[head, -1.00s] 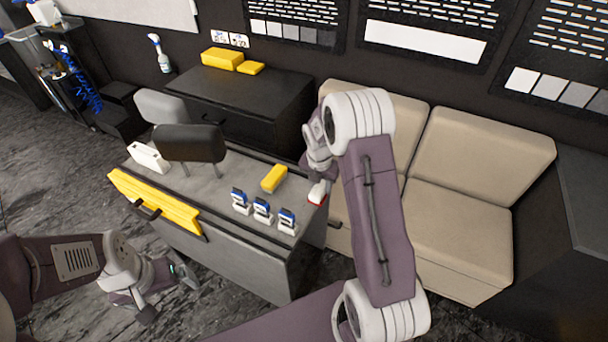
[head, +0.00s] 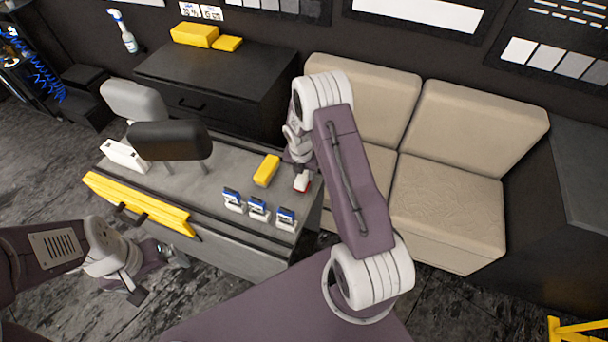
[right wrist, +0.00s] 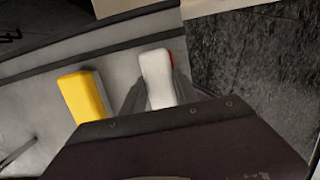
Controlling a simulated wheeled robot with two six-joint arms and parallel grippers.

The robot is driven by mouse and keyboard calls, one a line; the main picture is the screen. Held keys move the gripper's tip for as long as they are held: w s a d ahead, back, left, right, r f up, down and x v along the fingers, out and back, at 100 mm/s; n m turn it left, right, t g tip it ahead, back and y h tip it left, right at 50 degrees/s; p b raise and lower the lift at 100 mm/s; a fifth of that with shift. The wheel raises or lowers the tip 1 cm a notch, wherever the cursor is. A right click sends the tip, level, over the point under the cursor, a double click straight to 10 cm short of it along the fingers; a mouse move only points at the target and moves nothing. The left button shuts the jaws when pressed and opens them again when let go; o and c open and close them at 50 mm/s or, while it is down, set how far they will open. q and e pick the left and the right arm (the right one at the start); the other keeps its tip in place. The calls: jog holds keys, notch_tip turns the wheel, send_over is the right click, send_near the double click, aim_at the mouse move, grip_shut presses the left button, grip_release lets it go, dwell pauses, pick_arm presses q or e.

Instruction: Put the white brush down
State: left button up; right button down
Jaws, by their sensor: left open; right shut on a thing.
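The white brush (head: 302,182), with a red edge, is at the right end of the grey cart top (head: 222,172). My right gripper (head: 300,168) is shut on it from above. In the right wrist view the white brush (right wrist: 157,78) sits between the fingers, over or on the grey surface; whether it touches the surface I cannot tell. A yellow block (head: 266,170) lies to its left, apart from it, and also shows in the right wrist view (right wrist: 83,97). My left gripper (head: 162,277) is open and empty, low in front of the cart.
A beige seat (head: 445,215) is right of the cart, a black cabinet (head: 215,85) behind.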

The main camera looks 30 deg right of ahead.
jog(key=shift+s+f, duration=0.3)
jog(key=shift+f, duration=0.15)
jog(key=shift+w+f, duration=0.2)
jog(key=shift+f, duration=0.05)
jog(key=c, duration=0.9)
grip_release()
pick_arm(q)
jog(key=shift+s+r, duration=0.1)
jog(key=shift+s, duration=0.2)
pick_arm(e)
jog(key=shift+s+r, duration=0.1)
jog(key=shift+r, duration=0.1)
